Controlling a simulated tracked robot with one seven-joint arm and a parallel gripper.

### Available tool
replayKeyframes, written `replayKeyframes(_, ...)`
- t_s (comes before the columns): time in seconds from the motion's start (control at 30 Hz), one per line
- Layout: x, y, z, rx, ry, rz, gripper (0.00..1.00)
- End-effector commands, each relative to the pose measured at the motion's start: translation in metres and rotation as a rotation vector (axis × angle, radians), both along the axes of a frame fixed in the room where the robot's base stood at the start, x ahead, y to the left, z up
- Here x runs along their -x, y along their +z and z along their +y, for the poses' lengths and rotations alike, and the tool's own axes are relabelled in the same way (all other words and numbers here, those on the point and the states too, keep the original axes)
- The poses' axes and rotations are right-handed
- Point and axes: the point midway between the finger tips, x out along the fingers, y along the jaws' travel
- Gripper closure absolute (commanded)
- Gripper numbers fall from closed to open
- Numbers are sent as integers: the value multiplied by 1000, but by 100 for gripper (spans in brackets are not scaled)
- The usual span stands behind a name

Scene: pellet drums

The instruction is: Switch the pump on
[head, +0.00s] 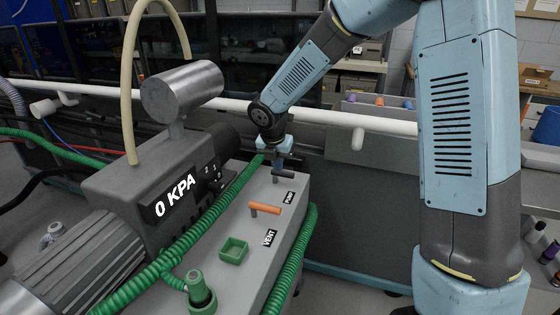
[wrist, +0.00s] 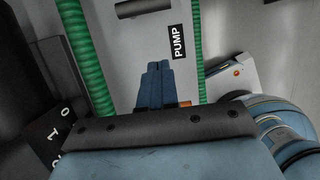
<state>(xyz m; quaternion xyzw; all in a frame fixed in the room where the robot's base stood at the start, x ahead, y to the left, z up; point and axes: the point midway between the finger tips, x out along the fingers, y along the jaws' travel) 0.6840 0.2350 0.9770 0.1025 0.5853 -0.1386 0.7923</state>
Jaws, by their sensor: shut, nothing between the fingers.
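The grey pump (head: 125,190) stands at left in the head view, and its display (head: 175,198) reads 0 KPA. On the box beside it, a dark lever (head: 283,177) lies next to the PUMP label (head: 289,197). An orange lever (head: 265,208) lies near the VENT label (head: 269,238). My gripper (head: 279,155) is shut and empty, pointing down near the dark lever; contact cannot be told. In the wrist view, my gripper (wrist: 157,68) is below the dark lever (wrist: 142,8) and left of the PUMP label (wrist: 177,42). It partly hides the orange lever (wrist: 185,103).
Green hoses (head: 293,260) run along both sides of the box. A small green tray (head: 232,250) and a green fitting (head: 200,290) are on its top. A white pipe (head: 350,118) passes behind. Small white marks show on the pump's dark side (wrist: 60,130).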

Motion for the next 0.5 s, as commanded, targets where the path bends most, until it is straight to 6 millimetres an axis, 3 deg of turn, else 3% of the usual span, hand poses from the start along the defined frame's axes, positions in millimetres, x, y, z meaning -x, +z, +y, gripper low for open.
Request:
replayKeyframes(0.37,-18,-65,-7,2,-1,4,100)
replayKeyframes(0.5,-38,-67,-15,-1,-4,1,100)
